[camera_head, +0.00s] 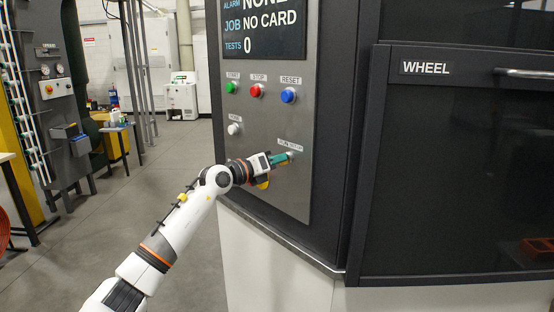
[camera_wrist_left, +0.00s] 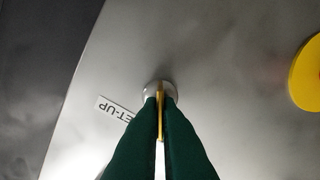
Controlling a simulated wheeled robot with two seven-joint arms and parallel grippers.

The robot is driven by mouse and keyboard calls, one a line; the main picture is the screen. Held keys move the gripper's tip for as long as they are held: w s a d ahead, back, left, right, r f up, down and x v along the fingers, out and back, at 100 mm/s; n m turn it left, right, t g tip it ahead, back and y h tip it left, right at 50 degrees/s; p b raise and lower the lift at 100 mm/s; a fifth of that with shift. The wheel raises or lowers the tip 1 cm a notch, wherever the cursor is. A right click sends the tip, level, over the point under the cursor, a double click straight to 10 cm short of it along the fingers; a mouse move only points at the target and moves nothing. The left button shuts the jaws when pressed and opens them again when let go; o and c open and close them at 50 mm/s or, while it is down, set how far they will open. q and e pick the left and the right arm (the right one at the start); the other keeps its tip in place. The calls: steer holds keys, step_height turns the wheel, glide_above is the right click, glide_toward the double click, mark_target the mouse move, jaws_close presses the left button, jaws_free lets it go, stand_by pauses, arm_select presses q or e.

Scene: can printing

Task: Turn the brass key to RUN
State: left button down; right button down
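My left gripper (camera_head: 288,157) is at the lower part of the grey control panel (camera_head: 277,119), at the key switch under the RUN/SET-UP label. In the left wrist view, its two green fingers (camera_wrist_left: 161,105) are closed on the thin brass key (camera_wrist_left: 161,100), one finger on each side. The key is seen edge-on in front of the round silver switch collar (camera_wrist_left: 150,88). Part of the label (camera_wrist_left: 117,109), reading "ET-UP", shows beside the collar; the rest is hidden by a finger. The key's exact setting cannot be told. My right gripper is not in view.
Green (camera_head: 230,88), red (camera_head: 256,90) and blue (camera_head: 288,95) buttons and a white knob (camera_head: 234,129) sit above on the panel. A yellow round part (camera_wrist_left: 308,75) is beside the switch. The display (camera_head: 264,28) reads "JOB NO CARD". The dark WHEEL door (camera_head: 455,170) stands right.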

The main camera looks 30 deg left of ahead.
arm_select(q)
steer(key=c, duration=1.6)
jaws_free()
steer(key=shift+c, duration=0.2)
steer(key=b+v, duration=0.6)
steer(key=v, duration=0.6)
steer(key=shift+b, duration=0.35)
steer(key=shift+a, duration=0.1)
